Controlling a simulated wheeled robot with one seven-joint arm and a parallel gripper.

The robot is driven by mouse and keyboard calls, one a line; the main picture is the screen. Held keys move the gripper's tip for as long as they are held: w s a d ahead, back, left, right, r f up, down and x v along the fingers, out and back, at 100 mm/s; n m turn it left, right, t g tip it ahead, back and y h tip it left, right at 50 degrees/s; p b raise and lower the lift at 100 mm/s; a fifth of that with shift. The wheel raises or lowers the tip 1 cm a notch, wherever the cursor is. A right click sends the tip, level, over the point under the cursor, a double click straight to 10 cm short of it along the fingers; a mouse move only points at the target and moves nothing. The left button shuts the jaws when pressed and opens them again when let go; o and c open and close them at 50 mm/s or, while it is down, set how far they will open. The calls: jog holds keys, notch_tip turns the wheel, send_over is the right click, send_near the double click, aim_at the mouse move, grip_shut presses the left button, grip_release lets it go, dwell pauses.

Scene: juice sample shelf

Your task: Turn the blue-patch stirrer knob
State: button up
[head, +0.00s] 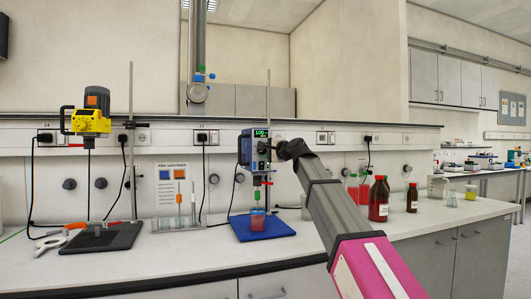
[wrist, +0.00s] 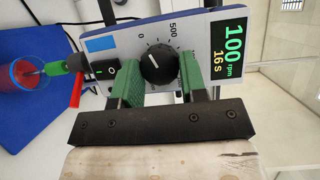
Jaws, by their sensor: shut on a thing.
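The blue-patch stirrer (head: 246,150) hangs on a rod above the counter. The wrist view shows its panel tilted, with the blue patch (wrist: 101,44) beside the black round knob (wrist: 158,63). A white mark on the knob points to the upper left, near the 0 end of the scale. The display (wrist: 229,47) reads 100 rpm and 16 s. My gripper (wrist: 164,77) has its two green fingers on either side of the knob, shut on it. In the head view my gripper (head: 283,150) is at the stirrer's front, and the knob is hidden.
A red-liquid beaker (head: 257,218) stands on a blue base (head: 276,229) below the stirrer. A yellow stirrer (head: 90,121) stands at the left. Brown bottles (head: 379,200) stand to the right of my arm. A black rocker switch (wrist: 105,72) sits close to the knob.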

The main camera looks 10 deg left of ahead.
jog(key=shift+n+h, duration=0.3)
jog(key=shift+n, duration=0.5)
jog(key=o, duration=0.9)
jog(key=shift+s, duration=0.1)
jog(key=v, duration=1)
jog(key=shift+s+d+r, duration=0.2)
jog(key=shift+d, duration=0.1)
